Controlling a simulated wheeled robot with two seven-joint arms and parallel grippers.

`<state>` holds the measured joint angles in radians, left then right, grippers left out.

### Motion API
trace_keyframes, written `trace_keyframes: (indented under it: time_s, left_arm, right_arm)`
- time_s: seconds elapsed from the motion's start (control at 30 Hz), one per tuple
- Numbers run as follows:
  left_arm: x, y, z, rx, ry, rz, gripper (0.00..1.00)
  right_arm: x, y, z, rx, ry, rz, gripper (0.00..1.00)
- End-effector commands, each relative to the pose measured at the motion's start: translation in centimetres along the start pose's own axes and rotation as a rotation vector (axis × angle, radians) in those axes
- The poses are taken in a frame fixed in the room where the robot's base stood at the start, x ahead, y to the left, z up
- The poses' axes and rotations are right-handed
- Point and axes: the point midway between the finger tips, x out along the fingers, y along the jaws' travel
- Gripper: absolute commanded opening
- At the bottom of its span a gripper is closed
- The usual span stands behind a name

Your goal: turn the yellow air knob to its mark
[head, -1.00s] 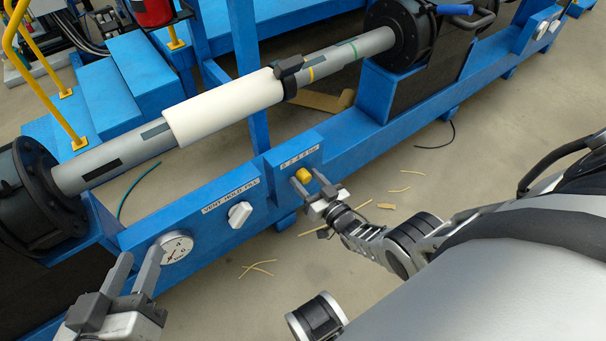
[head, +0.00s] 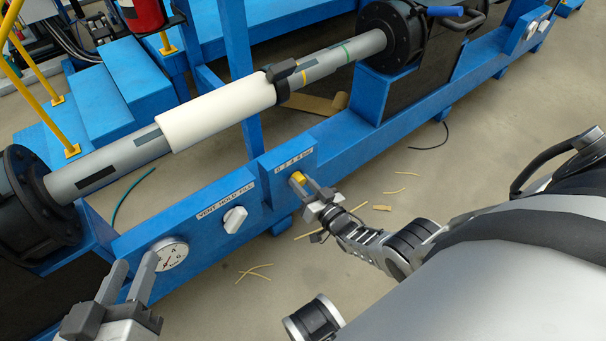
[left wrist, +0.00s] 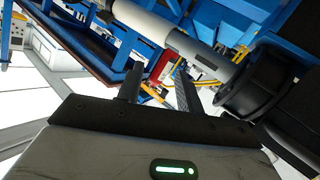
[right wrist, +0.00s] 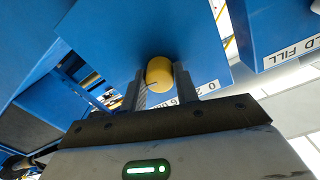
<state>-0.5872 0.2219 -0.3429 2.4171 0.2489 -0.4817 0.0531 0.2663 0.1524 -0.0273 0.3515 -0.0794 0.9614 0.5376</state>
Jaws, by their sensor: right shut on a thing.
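The yellow air knob (head: 299,178) sits on the blue panel below a small number label (head: 295,159). My right gripper (head: 307,186) has its fingers on either side of the knob and is shut on it. In the right wrist view the knob (right wrist: 159,74) shows between the two fingertips (right wrist: 160,84), with a thin dark line on its face. The label (right wrist: 199,92) is partly hidden by a finger there. My left gripper (head: 131,281) is open and empty, in front of the gauge at the lower left.
A white knob (head: 235,219) under a VENT HOLD FILL label (head: 225,202) and a round gauge (head: 170,253) are on the same blue beam. A grey shaft with a white sleeve (head: 217,115) runs above. Loose strips (head: 255,271) lie on the floor.

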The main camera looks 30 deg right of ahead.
Motion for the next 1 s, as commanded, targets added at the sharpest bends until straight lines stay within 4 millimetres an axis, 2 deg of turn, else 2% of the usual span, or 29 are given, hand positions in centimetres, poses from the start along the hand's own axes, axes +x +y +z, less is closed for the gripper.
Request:
trace_keyframes:
  time_s: [0.63,1.0]
  left_arm:
    - [0.11,0.18,0.15,-0.034,0.015,0.016,0.36]
    - [0.16,0.48,-0.42,-0.064,0.045,0.034,0.36]
  right_arm:
    - [0.08,-0.01,-0.01,0.594,-0.015,0.003,0.07]
    - [0.12,-0.06,-0.02,0.946,-0.026,0.003,0.07]
